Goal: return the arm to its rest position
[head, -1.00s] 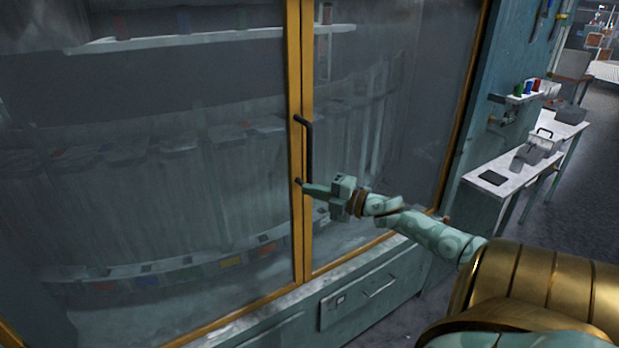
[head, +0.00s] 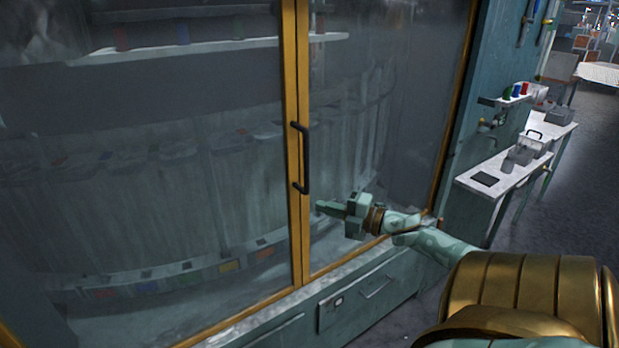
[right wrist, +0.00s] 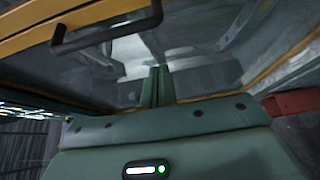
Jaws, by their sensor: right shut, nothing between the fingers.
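My right arm comes in from the lower right in the head view. Its right gripper (head: 319,206) is shut and empty, in front of the right glass door, a little right of and below the black door handle (head: 302,158). A gap shows between the fingers and the handle. In the right wrist view the shut fingers (right wrist: 157,72) point up at the glass, and the handle (right wrist: 108,30) shows at upper left, apart from them. My left gripper is not in view.
The tall cabinet has yellow-framed glass doors (head: 296,250), which look closed, with shelves behind them. A drawer (head: 365,293) lies below. To the right, a narrow white bench (head: 515,170) carries boxes and a dark pad. Open floor (head: 560,215) lies beyond it.

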